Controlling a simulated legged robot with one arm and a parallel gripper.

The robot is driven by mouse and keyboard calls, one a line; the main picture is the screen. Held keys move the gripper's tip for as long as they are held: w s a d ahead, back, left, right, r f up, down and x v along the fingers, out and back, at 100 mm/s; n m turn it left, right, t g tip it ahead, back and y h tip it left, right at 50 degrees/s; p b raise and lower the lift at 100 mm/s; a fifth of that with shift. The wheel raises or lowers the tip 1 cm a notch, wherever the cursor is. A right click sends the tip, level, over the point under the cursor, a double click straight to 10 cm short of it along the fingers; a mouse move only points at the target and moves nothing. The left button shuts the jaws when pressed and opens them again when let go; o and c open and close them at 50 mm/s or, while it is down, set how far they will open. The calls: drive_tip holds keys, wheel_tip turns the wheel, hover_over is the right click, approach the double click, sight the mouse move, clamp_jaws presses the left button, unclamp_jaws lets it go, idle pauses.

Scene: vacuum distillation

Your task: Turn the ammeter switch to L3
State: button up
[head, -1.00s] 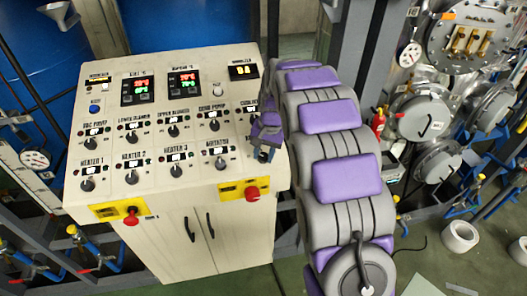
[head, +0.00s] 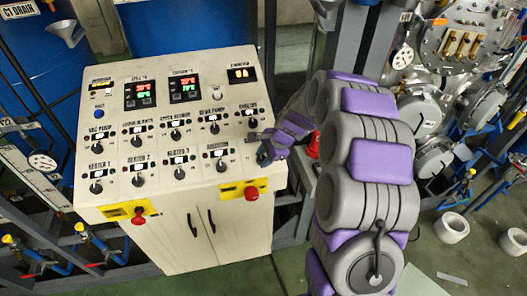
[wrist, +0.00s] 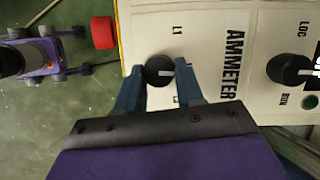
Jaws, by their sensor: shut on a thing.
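The ammeter switch (wrist: 158,70) is a round black knob with a white pointer mark, seen in the wrist view. The pointer points right, towards the word AMMETER on the cream panel. An L1 label (wrist: 177,30) is above the knob, and a label below it is partly hidden by a finger. My gripper (wrist: 158,88) has its blue fingers on either side of the knob and is shut on it. In the head view my gripper (head: 264,152) is at the right edge of the control panel (head: 235,150), and the switch is hidden behind it.
Several other black knobs stand close by on the panel, including the aviator-row knob (head: 221,165). A red emergency button (head: 251,193) is below my gripper; a red button (wrist: 103,32) shows in the wrist view. Pipes and round flanges stand to the right.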

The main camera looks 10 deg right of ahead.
drive_tip(key=m+t+p, duration=0.1)
drive_tip(key=m+p, duration=0.1)
drive_tip(key=m+t+p, duration=0.1)
drive_tip(key=m, duration=0.2)
drive_tip(key=shift+s+r+m+p, duration=0.15)
drive_tip(key=shift+s+m+p, duration=0.05)
drive_tip(key=shift+m+p, duration=0.15)
drive_tip(key=m, duration=0.2)
drive_tip(key=m+t+p, duration=0.1)
drive_tip(key=m, duration=0.2)
drive_tip(key=shift+s+f+m+t+h, duration=0.2)
drive_tip(key=shift+m+t+h, duration=0.1)
drive_tip(key=shift+h, duration=0.1)
drive_tip(key=o, duration=1)
drive_tip(key=shift+w+f, duration=0.1)
drive_tip(key=shift+o, duration=0.2)
drive_tip(key=p+v, duration=0.1)
drive_tip(key=v, duration=1.6)
drive_tip(key=shift+s, duration=0.25)
